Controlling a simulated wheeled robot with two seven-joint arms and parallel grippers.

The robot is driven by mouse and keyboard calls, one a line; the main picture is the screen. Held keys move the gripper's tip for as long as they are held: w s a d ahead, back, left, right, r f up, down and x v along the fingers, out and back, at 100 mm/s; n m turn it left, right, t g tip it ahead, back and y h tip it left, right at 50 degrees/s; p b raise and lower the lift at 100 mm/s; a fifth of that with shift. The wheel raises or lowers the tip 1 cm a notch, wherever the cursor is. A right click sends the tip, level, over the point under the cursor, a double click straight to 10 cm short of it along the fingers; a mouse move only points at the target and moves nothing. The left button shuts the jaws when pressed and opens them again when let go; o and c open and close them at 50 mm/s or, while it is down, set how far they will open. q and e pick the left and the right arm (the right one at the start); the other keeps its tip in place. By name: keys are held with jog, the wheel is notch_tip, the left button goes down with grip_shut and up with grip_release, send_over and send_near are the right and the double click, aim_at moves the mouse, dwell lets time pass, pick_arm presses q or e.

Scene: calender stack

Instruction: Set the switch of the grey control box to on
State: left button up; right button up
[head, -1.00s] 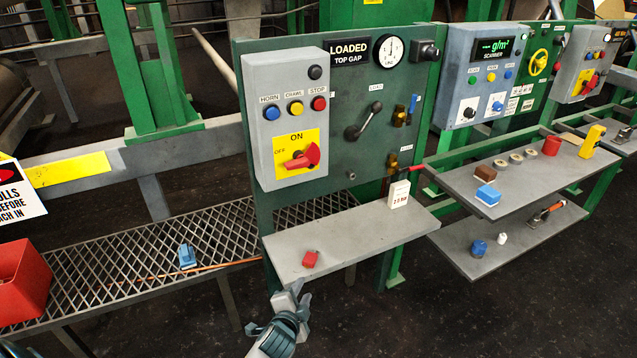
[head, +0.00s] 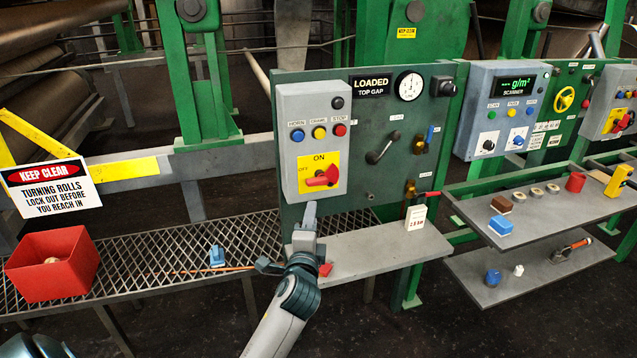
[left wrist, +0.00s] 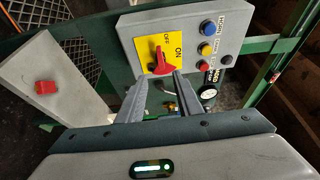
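The grey control box (head: 310,110) is mounted on the green panel, with blue, yellow and red buttons above a yellow plate. Its red switch (head: 322,177) sits on that plate, with ON marked above and OFF at the left. The switch handle lies roughly along the OFF direction; in the left wrist view the switch (left wrist: 161,62) shows just beyond my fingertips. My left gripper (head: 308,212) is below the box, pointing up at it. In the left wrist view my left gripper (left wrist: 160,82) is open and empty, apart from the switch. My right gripper is not in view.
A grey shelf (head: 375,250) juts out below the box, with a red block (head: 325,269) on it near my left gripper. A black crank (head: 382,148) is right of the box. A red bin (head: 50,262) and a blue object (head: 217,256) stand on the mesh walkway at left.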

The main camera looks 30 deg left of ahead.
aim_at(317, 184)
pick_arm(q)
jog(key=p+x, duration=0.3)
jog(key=x, duration=1.4)
jog(key=shift+w+p, duration=0.2)
jog(key=shift+p, duration=0.15)
grip_shut()
